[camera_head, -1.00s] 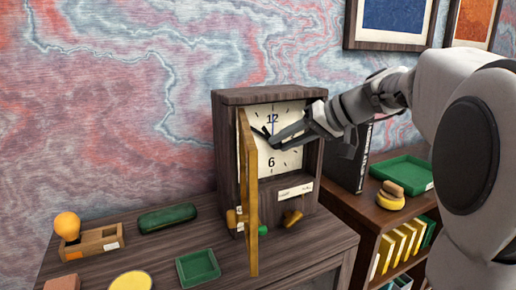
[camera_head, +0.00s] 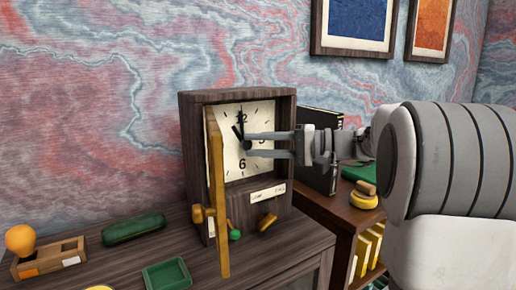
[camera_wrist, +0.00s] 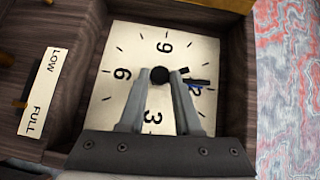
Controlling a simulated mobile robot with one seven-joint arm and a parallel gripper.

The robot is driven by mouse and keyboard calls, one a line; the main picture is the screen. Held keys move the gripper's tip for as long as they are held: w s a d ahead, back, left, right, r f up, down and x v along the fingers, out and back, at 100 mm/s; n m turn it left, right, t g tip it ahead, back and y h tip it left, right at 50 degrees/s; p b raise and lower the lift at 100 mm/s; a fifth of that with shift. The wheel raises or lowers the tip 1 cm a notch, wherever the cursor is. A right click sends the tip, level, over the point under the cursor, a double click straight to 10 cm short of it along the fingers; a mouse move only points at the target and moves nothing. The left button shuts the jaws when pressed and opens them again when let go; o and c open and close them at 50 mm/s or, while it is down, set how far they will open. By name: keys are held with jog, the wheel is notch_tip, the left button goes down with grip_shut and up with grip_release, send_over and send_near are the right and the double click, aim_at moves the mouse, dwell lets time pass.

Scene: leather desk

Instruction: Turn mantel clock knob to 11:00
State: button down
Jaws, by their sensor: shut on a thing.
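The mantel clock (camera_head: 188,130) stands on the desk, a dark wooden case with a white dial (camera_head: 262,112). My gripper (camera_head: 248,144) reaches in from the right, its fingers at the dial's centre. In the wrist view my gripper (camera_wrist: 161,78) has a finger on each side of the round black knob (camera_wrist: 159,75) and is shut on it. A short black hand (camera_head: 237,131) points at about 11. A thin hand lies near 12, and its blue part (camera_wrist: 193,86) shows in the wrist view. The fingers hide part of the dial's right side.
The clock's yellow-brown door (camera_head: 218,200) stands open towards me, left of my fingers. A yellow-brown key-like piece (camera_head: 267,221) is low on the case front. A green tray (camera_head: 167,275) and green case (camera_head: 134,225) lie left. A shelf with books (camera_head: 368,248) stands right.

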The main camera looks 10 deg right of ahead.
jog(key=shift+m+y, duration=0.3)
jog(key=shift+m, duration=0.1)
dwell(0.3)
jog(key=c, duration=0.6)
grip_release()
jog(key=shift+c, duration=0.2)
jog(key=shift+f, duration=0.1)
jog(key=shift+d, duration=0.1)
jog(key=v, duration=1.7)
jog(key=shift+s, duration=0.25)
jog(key=shift+f, duration=0.15)
